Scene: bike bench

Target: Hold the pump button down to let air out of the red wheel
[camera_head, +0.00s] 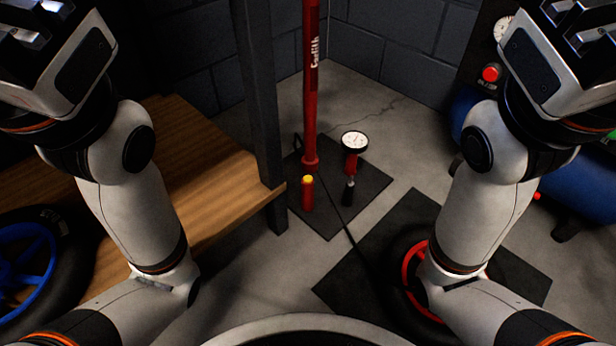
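The red pump (310,95) stands upright on a dark mat in the middle of the view. A white-faced gauge (354,141) on a red stem stands to the right. The red wheel (411,283) lies on another dark mat, partly hidden by my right arm. A dark hose runs from the pump toward it. My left gripper (35,20) is at the top left and my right gripper (585,25) at the top right, both cut by the frame edge and far from the button.
A wooden bench (215,185) with a dark metal post (258,100) stands left of the pump. A blue wheel (28,262) lies at the lower left. A blue tank (575,190) with a red button (491,73) nearby is at the right. Grey floor is clear between the mats.

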